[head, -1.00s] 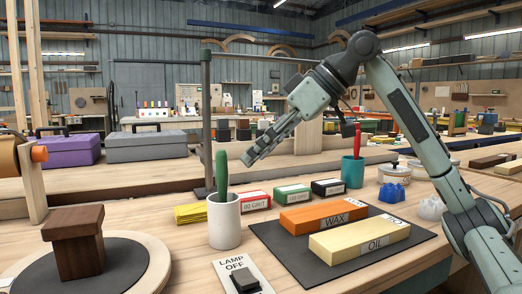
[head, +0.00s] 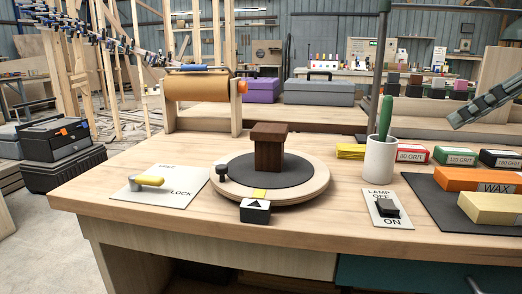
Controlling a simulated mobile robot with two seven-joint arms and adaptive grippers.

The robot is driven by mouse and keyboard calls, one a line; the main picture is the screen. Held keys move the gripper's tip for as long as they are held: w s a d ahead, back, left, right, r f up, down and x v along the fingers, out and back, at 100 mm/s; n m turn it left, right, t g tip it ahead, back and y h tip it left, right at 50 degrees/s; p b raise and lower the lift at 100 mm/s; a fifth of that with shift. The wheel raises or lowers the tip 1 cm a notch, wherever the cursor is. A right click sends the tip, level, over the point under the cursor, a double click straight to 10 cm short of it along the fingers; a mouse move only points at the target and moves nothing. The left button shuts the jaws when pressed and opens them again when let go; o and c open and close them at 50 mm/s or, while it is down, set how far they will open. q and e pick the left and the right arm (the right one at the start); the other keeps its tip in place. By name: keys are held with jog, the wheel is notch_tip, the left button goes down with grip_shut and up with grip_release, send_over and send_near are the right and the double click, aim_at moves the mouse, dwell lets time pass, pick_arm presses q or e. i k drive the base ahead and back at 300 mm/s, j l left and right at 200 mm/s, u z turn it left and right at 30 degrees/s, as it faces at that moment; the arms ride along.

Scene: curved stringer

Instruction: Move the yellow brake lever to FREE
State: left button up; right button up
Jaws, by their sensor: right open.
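The yellow brake lever (head: 147,181) sits on a pale plate (head: 158,195) at the left front of the bench. Its handle points to the right. The word LOCK is printed on the right of the plate, and a smaller word, faint from here, is on its far part. I cannot tell exactly which word the handle lines up with. My right gripper (head: 458,119) is at the right edge, above the bench, open and empty, far from the lever. My left gripper is not in view.
A round turntable (head: 315,190) with a dark wooden block (head: 268,148) and a black knob stands right of the plate. An arrow block (head: 255,211) is in front. A white cup (head: 380,160), lamp switch (head: 387,208) and WAX block (head: 470,180) are further right. The air above the lever is clear.

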aim_at(136, 181)
jog(key=k, duration=1.1)
